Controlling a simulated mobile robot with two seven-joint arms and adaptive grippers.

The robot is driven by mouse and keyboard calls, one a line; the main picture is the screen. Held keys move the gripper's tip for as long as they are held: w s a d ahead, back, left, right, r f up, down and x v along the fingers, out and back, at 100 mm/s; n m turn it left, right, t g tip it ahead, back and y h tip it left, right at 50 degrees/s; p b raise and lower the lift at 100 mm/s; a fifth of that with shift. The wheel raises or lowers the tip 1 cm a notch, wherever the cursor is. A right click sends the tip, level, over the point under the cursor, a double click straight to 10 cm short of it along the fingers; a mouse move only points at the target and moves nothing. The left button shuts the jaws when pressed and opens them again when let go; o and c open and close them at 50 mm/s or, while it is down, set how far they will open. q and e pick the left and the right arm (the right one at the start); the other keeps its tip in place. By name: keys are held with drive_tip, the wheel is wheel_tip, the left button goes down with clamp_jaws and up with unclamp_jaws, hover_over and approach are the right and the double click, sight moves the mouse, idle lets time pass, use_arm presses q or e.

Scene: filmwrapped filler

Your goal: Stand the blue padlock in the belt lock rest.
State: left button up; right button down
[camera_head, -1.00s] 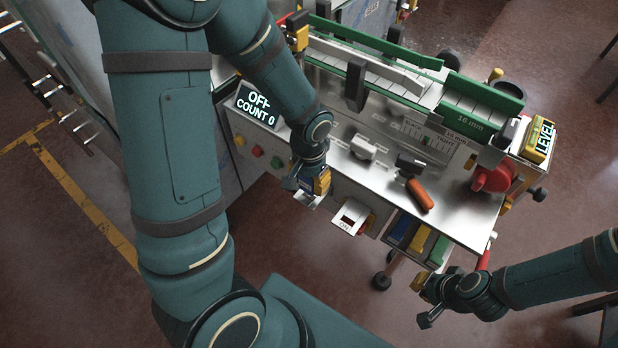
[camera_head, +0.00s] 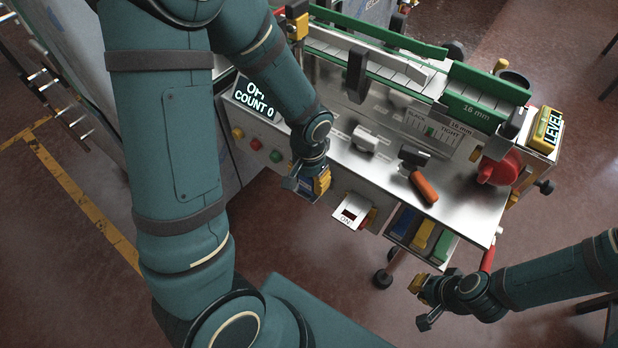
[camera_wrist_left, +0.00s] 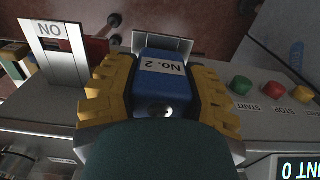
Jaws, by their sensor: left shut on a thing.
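The blue padlock (camera_wrist_left: 165,85), labelled "No. 2", is between the yellow finger pads of my left gripper (camera_wrist_left: 163,98) in the left wrist view. In the head view my left gripper (camera_head: 312,188) is at the front edge of the machine, and only a bit of blue shows there. A plain metal bracket (camera_wrist_left: 164,43) lies just beyond the padlock; no label shows on it, so I cannot tell if it is the belt lock rest. Contact between them cannot be told. My right gripper (camera_head: 428,302) is open and empty, low at the right.
A metal holder marked "ON" (camera_head: 350,211), with a red part beside it, is right of my left gripper. Blue, yellow and green items (camera_head: 423,236) sit further right. An orange-handled tool (camera_head: 423,187) lies on the panel. Buttons (camera_head: 256,144) are at the left.

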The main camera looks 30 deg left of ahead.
use_arm(q)
drive_tip(key=shift+f+b, duration=0.3)
drive_tip(key=shift+b, duration=0.05)
idle(0.7)
drive_tip(key=o, duration=1.3)
wheel_tip(320, 180, up, 12)
